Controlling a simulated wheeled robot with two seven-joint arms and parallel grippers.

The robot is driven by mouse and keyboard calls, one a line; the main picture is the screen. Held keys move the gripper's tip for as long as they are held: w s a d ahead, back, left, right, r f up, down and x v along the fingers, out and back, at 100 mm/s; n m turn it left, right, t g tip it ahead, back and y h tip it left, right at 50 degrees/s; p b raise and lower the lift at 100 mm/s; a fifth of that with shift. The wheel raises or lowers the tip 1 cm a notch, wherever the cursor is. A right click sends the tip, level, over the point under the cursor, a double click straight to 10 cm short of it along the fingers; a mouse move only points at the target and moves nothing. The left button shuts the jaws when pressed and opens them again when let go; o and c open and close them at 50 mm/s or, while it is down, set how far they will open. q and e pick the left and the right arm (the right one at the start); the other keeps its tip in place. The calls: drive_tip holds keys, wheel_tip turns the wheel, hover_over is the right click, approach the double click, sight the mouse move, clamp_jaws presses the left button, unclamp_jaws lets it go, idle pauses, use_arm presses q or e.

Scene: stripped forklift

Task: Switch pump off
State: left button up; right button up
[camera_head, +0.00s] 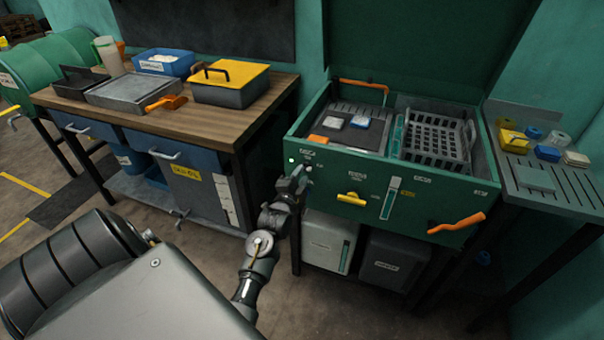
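The green washing station (335,180) stands right of centre, with its lid raised. Its front panel carries small labels, a yellow handle (352,199), a clear upright gauge (391,198) and an orange lever (456,223) at the right. Small light knobs or lamps show at the panel's upper left; which one is the pump switch is too small to read. My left gripper (302,175) is at this upper left corner, close to the panel and covering part of it. Contact and finger opening cannot be made out. My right gripper is out of view.
A wooden-topped workbench (215,125) stands at left, holding a yellow-lidded box (230,83), a grey tray (126,91) and a blue bin (164,63). A slatted side shelf (560,190) is at right. Two containers sit under the station. Floor in front is clear.

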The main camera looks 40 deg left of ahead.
use_arm(q)
drive_tip(key=shift+x, duration=0.8)
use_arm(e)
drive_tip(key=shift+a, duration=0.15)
use_arm(q)
drive_tip(key=shift+c, duration=0.4)
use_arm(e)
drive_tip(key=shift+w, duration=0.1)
use_arm(q)
clamp_jaws()
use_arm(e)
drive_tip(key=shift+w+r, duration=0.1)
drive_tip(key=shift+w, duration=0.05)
